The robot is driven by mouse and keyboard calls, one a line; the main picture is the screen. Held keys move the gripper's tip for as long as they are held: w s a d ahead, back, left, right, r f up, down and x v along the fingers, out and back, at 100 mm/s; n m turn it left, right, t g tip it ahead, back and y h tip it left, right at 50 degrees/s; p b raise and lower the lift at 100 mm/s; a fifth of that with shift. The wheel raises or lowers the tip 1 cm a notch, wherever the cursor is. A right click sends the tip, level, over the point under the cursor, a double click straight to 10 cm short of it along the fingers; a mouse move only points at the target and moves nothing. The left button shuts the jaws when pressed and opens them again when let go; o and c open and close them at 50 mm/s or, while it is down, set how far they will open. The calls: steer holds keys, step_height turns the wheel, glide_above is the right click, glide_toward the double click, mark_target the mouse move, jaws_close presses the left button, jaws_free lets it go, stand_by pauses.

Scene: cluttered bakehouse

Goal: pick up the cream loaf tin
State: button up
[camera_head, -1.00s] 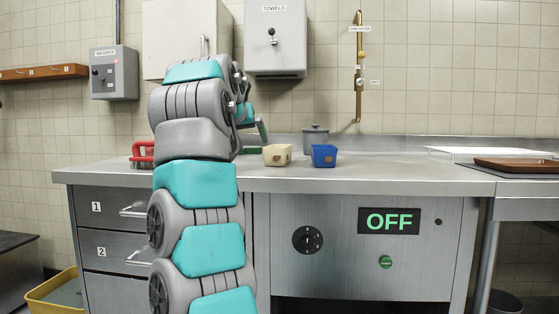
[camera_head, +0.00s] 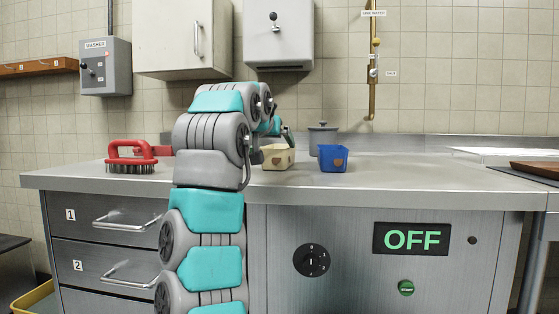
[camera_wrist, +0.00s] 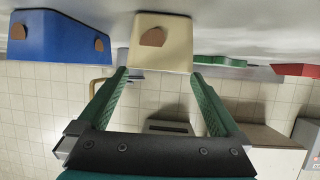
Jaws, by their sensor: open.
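The cream loaf tin (camera_head: 278,158) stands on the steel counter just right of my arm, with a brown mark on its side. In the wrist view, which is upside down, the cream loaf tin (camera_wrist: 162,50) lies straight ahead at the top middle. My gripper (camera_wrist: 160,76) is open there, its two green fingers apart at the tin's near end, with nothing held between them. I cannot tell how far the fingertips are from the tin. In the head view my arm hides most of the gripper.
A blue tin (camera_head: 333,158) stands right of the cream one, with a lidded grey pot (camera_head: 322,139) behind. A red brush (camera_head: 130,158) is at the counter's left. A brown tray (camera_head: 537,169) lies far right. Bare counter (camera_head: 420,175) lies right of the blue tin.

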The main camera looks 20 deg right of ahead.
steer(key=shift+p+x, duration=0.45)
steer(key=shift+x, duration=2.9)
steer(key=shift+r, duration=0.15)
steer(key=shift+c, duration=0.4)
steer(key=shift+d, duration=0.1)
steer(key=c, duration=1.1)
steer(key=shift+c, duration=0.2)
